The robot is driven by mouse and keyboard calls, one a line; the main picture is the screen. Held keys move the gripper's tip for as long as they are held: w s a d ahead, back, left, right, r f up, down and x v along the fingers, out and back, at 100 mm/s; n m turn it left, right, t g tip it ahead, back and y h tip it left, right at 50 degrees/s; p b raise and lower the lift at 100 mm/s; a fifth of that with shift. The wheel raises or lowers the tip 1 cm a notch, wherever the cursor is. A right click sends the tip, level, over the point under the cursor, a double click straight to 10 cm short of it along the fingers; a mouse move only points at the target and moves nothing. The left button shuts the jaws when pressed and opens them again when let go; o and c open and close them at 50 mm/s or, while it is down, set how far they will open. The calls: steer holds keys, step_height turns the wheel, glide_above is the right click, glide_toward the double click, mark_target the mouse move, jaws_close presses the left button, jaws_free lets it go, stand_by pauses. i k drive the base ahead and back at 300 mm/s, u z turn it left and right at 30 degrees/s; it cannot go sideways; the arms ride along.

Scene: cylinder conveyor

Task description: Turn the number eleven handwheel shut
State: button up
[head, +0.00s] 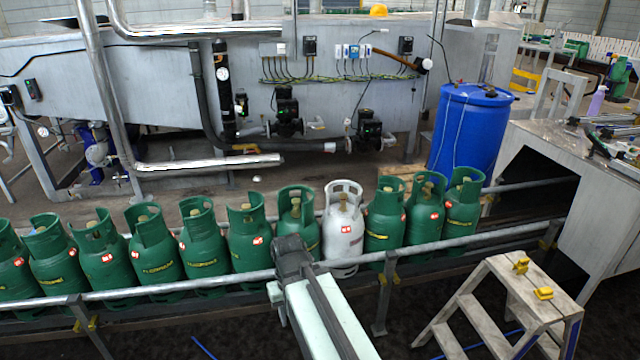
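A row of several gas cylinders stands upright on the conveyor, most of them green, such as the one at the right end (463,212), and one white (343,232). Pale brass-coloured valve tops show inside several collars, such as a handwheel or valve top (296,207) on the green cylinder left of the white one. No readable number marks any of them, so I cannot tell which handwheel is number eleven. My arm reaches in from the bottom centre. Its dark end, my gripper (292,252), is in front of the green cylinder left of the white one. Its fingers cannot be made out.
A grey guard rail (190,286) runs along the near side of the row. A wooden step stool (497,312) with yellow fittings stands at the lower right. A pipe-covered tank wall fills the back.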

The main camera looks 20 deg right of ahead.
mark_target(342, 225)
steer(key=z, duration=0.1)
steer(key=i, duration=1.4)
steer(key=z, duration=0.75)
steer(key=k, duration=0.85)
steer(key=z, duration=0.15)
steer(key=i, duration=0.95)
steer(key=u, duration=0.05)
